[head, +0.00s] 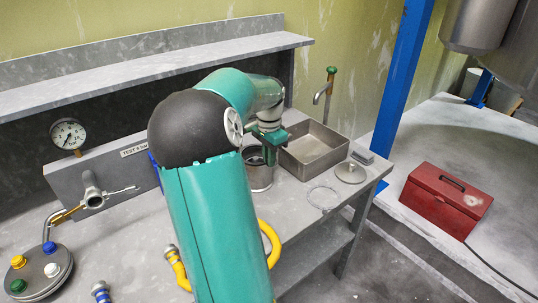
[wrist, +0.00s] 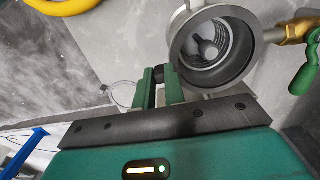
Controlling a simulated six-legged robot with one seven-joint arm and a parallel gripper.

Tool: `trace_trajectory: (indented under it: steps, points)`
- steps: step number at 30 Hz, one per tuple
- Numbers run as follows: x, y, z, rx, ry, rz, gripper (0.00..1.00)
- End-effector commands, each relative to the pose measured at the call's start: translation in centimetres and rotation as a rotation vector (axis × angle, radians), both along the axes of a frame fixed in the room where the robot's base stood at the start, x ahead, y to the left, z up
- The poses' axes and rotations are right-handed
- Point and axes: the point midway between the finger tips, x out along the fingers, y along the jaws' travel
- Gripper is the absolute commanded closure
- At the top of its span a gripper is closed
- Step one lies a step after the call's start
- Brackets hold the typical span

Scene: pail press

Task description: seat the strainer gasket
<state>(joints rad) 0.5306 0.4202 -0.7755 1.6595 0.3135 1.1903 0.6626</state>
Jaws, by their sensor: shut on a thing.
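The strainer housing (head: 258,178) is an upright metal pot on the bench in the head view, partly behind my arm. In the wrist view I look into its mouth and see a perforated basket (wrist: 207,50) inside. A wide dark ring, which looks like the gasket (wrist: 247,62), shows around the mouth; I cannot tell whether it is seated or just above the rim. My gripper (wrist: 161,76) is at the ring's edge, its green fingers shut on a small dark piece that looks like the gasket's tab. In the head view my gripper (head: 269,150) is just above the pot.
A thin metal ring (head: 322,197) and a round lid (head: 350,172) lie on the bench right of the pot. A metal sink (head: 318,150) with a tap is behind. A brass valve with green handle (wrist: 305,60) adjoins the housing. A red toolbox (head: 446,195) is further right.

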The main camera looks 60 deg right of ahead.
Motion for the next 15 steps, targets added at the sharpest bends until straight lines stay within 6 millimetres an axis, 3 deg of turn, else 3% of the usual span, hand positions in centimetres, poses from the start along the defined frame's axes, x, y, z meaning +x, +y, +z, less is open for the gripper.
trace_trajectory:
  steps: [13, 15]
  points:
    - [0.03, 0.03, -0.45, 0.001, 0.000, 0.000, 1.00]
    - [0.03, 0.04, -0.45, 0.001, 0.000, 0.001, 0.79]
